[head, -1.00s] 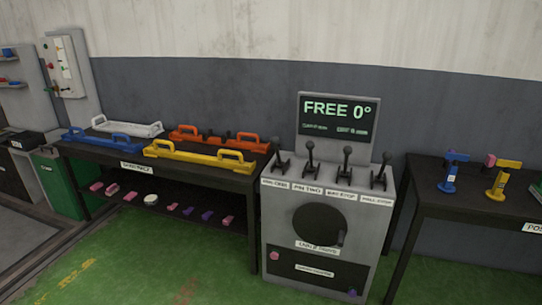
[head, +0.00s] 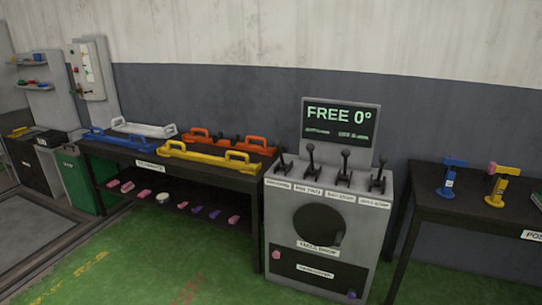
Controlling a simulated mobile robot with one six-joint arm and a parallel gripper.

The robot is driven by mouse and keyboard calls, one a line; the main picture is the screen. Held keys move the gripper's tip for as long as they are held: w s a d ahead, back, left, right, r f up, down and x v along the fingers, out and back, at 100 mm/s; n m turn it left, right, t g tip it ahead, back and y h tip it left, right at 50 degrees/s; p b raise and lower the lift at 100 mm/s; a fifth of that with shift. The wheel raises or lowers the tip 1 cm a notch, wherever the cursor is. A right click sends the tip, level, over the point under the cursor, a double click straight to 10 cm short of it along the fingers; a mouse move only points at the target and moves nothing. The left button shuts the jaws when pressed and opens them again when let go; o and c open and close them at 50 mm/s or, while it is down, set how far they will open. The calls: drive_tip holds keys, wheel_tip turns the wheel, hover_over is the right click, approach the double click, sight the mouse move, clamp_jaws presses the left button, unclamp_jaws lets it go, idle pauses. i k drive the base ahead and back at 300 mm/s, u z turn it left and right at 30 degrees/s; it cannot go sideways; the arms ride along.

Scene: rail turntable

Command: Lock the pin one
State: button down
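A grey control console (head: 275,225) stands right of centre in the head view, with a row of dark levers on its top. The leftmost lever (head: 281,163) is above a small label that is too blurred to read now. To its right are the lever over the label PIN TWO (head: 311,158) and two more levers (head: 345,165), (head: 379,174). The exact set of each lever is hard to tell at this size. The screen (head: 340,122) above the console reads FREE 0°. My gripper is not in view.
A dark table (head: 120,152) with blue, white, orange and yellow handled bars stands left of the console. Another dark table (head: 450,206) with blue and yellow tools stands to the right. Green floor (head: 190,262) in front is clear. A green bin (head: 80,185) stands at left.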

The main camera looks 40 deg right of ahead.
sight(277, 142)
drive_tip(key=z, duration=0.15)
drive_tip(key=i, duration=0.9)
drive_tip(key=u, duration=0.05)
